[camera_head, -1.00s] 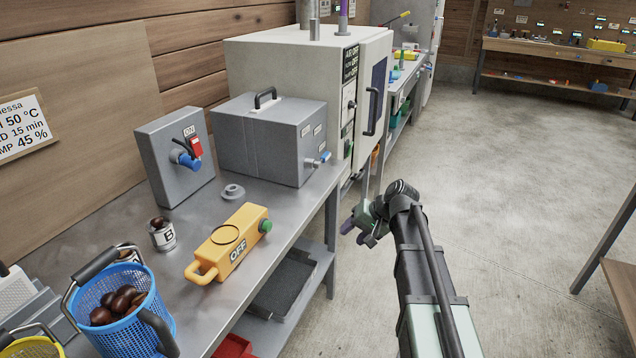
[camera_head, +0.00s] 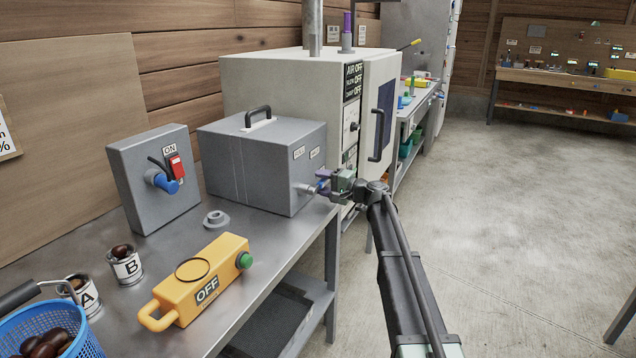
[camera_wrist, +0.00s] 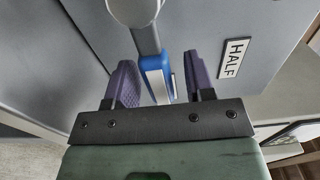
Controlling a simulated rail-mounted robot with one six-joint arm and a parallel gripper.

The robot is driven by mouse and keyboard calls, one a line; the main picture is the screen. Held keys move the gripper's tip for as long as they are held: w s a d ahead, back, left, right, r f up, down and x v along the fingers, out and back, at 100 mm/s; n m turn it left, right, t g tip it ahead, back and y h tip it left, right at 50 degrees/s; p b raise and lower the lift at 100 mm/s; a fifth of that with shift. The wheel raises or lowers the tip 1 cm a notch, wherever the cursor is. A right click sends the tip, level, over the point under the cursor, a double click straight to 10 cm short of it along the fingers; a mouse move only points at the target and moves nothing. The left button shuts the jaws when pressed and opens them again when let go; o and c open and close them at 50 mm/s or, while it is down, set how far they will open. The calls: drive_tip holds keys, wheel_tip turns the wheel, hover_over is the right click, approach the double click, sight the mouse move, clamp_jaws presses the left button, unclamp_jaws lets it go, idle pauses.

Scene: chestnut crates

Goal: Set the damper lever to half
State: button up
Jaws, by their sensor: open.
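The damper lever is a grey rod with a blue grip (camera_wrist: 157,78) and sticks out of the front of a grey metal box (camera_head: 247,165). In the head view its blue tip (camera_head: 322,186) is partly hidden by my gripper. My gripper (camera_head: 328,182) is at the box's right front corner. In the wrist view my open gripper (camera_wrist: 160,78) has one purple finger on each side of the blue grip, with gaps showing. A HALF label (camera_wrist: 233,58) is on the box face right of the lever. The lever's exact setting cannot be told.
The box stands on a metal bench (camera_head: 100,235) beside a white cabinet (camera_head: 285,80). A grey switch box (camera_head: 140,195) with a red tag, a yellow OFF pendant (camera_head: 205,280), tins and a blue basket (camera_head: 80,335) are to the left. Open floor (camera_head: 480,210) lies right.

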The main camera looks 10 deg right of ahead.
drive_tip(key=shift+x, duration=0.8)
clamp_jaws()
